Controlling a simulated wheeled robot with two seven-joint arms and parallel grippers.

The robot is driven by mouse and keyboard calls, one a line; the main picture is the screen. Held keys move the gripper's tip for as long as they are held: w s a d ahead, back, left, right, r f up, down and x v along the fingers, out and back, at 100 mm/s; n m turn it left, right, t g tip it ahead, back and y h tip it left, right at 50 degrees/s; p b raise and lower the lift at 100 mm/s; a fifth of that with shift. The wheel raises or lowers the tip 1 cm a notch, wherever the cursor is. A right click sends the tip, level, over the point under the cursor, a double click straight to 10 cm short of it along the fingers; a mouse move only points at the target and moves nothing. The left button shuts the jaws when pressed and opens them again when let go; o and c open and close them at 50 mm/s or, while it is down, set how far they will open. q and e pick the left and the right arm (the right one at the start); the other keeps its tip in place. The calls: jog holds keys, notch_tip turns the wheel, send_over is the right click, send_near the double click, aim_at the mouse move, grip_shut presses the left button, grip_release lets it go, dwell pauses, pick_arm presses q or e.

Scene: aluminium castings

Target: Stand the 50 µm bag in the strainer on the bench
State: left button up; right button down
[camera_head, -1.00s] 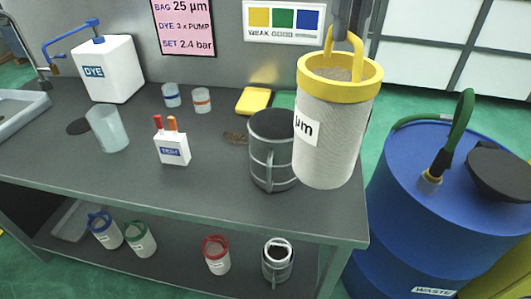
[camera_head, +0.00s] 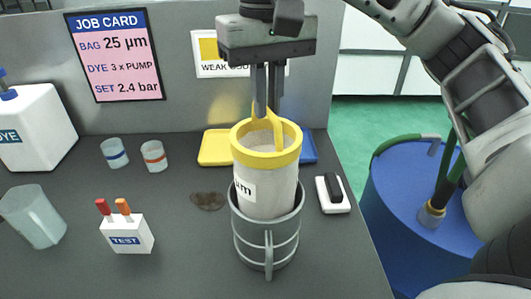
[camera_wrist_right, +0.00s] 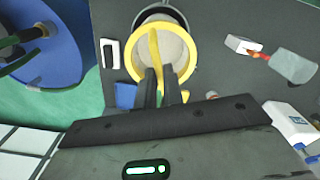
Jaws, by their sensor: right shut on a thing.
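The filter bag (camera_head: 262,190) is white with a yellow ring and a yellow handle, and its label shows only "µm". It is upright, with its lower part inside the grey metal strainer (camera_head: 268,245) on the bench. Its ring is above the strainer's rim. My right gripper (camera_head: 268,108) comes from above and is shut on the bag's yellow handle. In the right wrist view the yellow ring (camera_wrist_right: 190,68) and handle lie at the fingertips. The bag's bottom is hidden by the strainer. My left gripper is not in view.
A white and black device (camera_head: 332,194) lies right of the strainer. A yellow pad (camera_head: 214,148) lies behind it. The test box (camera_head: 127,234), a translucent beaker (camera_head: 34,216) and two small cups stand left. A blue waste drum (camera_head: 400,205) stands off the bench's right edge.

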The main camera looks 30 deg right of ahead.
aim_at(267, 135)
notch_tip(267, 135, down, 5)
jog(key=shift+b, duration=0.45)
jog(key=shift+w+f, duration=0.1)
jog(key=shift+f, duration=1.65)
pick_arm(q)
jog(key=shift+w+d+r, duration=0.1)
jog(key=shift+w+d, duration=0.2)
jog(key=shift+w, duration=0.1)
pick_arm(e)
jog(key=shift+f+b, duration=0.25)
jog(key=shift+b, duration=0.15)
jog(key=c, duration=1.5)
grip_release()
jog(key=shift+r, duration=0.1)
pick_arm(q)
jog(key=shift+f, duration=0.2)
